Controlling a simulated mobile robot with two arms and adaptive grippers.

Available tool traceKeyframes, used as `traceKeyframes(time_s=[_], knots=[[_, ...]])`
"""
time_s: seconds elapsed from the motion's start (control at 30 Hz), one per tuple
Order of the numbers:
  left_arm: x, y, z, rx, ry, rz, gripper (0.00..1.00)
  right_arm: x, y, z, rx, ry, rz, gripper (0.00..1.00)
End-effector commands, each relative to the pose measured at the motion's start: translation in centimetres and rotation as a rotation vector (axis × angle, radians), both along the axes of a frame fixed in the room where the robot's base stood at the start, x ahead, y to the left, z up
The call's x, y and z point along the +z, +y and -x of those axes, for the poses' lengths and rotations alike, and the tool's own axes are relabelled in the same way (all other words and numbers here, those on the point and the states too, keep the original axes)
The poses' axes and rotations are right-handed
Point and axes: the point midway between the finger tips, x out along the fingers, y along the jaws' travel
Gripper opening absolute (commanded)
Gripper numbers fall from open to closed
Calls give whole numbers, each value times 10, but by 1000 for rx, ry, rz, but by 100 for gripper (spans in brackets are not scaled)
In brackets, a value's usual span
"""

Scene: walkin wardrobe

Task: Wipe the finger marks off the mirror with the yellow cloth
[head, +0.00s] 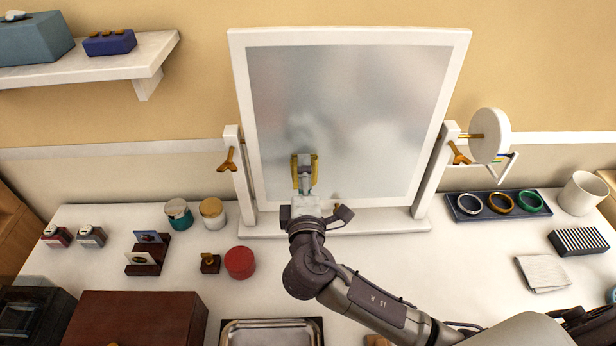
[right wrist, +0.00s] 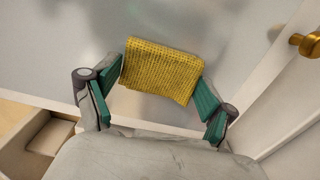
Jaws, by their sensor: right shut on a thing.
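The mirror (head: 350,85) stands upright in a white frame at the back of the white table. Its glass looks hazy, with pale cloudy patches in the middle and lower part; I cannot tell which are finger marks. My right gripper (head: 305,161) is in front of the glass at the lower left. It is shut on the yellow cloth (head: 295,172), whose edges show on both sides of the fingers. In the right wrist view the folded, woven cloth (right wrist: 160,70) lies between the green finger pads, facing the glass. I cannot tell whether it touches. My left gripper is not in view.
Two jars (head: 212,212) and a red round box (head: 240,262) stand left of the mirror. A bangle tray (head: 480,214) and a round white disc (head: 490,136) are at the right. A metal tray (head: 270,330) and a brown box (head: 138,318) sit in front.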

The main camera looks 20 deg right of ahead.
Motion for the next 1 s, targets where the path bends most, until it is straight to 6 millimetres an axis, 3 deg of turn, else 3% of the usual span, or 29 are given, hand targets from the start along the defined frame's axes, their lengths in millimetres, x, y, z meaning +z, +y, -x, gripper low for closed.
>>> traceKeyframes(time_s=[0.17,0.7,1.0], knots=[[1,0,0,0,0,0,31,1,1,4,1,-2,0,56],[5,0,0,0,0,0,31,0,15,53,1,0,-1,56],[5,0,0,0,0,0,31,1,16,58,0,-1,-1,56]])
